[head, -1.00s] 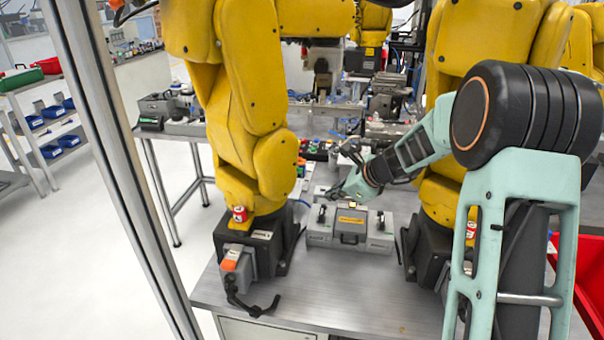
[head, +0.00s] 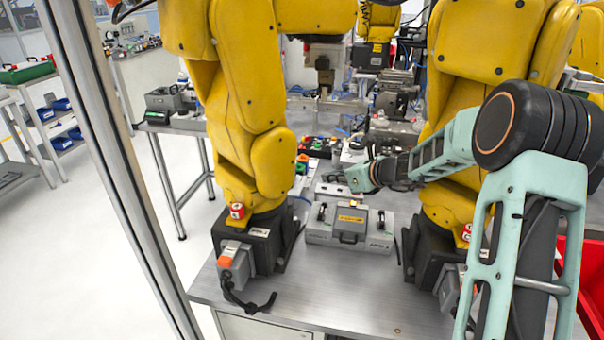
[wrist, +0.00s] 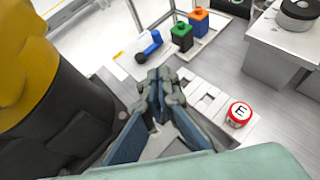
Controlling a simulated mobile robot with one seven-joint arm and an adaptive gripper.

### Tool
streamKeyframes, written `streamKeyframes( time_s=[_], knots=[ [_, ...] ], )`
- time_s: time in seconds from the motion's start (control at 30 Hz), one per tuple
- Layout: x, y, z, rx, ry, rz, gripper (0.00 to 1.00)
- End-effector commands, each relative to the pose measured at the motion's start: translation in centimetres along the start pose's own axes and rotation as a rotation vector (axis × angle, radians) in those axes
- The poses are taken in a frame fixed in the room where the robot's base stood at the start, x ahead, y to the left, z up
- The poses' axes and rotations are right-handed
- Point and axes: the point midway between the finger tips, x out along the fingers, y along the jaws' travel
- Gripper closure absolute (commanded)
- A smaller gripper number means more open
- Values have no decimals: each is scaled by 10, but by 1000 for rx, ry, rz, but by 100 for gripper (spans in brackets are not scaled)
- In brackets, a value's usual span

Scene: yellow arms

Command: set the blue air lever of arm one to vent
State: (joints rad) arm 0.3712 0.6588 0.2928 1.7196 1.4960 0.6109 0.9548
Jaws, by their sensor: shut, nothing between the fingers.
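In the wrist view a blue lever (wrist: 150,43) with a dark end lies on a white plate, left of a green block (wrist: 182,38) and an orange block (wrist: 199,21). My gripper (wrist: 160,75) is shut and empty. Its fingertips point towards the blue lever and appear just short of it; I cannot tell the exact gap. In the head view my gripper (head: 332,178) is small, above the bench behind the grey box. I cannot make out the blue lever there. I cannot read any vent marking.
A red-capped button marked E (wrist: 239,113) sits right of my fingers. Yellow robot arms stand left (head: 255,110) and right (head: 470,130), with a grey box (head: 350,228) between their bases. The bench front (head: 330,290) is mostly clear. A red bin (head: 575,270) is at the right.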

Motion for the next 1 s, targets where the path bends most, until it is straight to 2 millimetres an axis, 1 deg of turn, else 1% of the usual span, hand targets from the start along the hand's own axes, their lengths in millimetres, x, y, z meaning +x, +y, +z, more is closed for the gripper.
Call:
streamKeyframes(
  time_s=[0.17, 0.4, 0.53, 0.6, 0.7, 0.8, 1.0],
  knots=[
    [28, 2, 0, -1, 0, 4, 100],
    [75, 2, 0, -1, 1, 4, 100],
    [98, 2, 0, -1, 1, 4, 100],
    [106, 2, 9, -3, 0, 2, 100],
    [116, 1, 15, -3, 0, 1, 100],
    [123, 0, 18, -2, 1, 0, 100],
    [129, 0, 20, -2, 1, 0, 100]
  ],
)
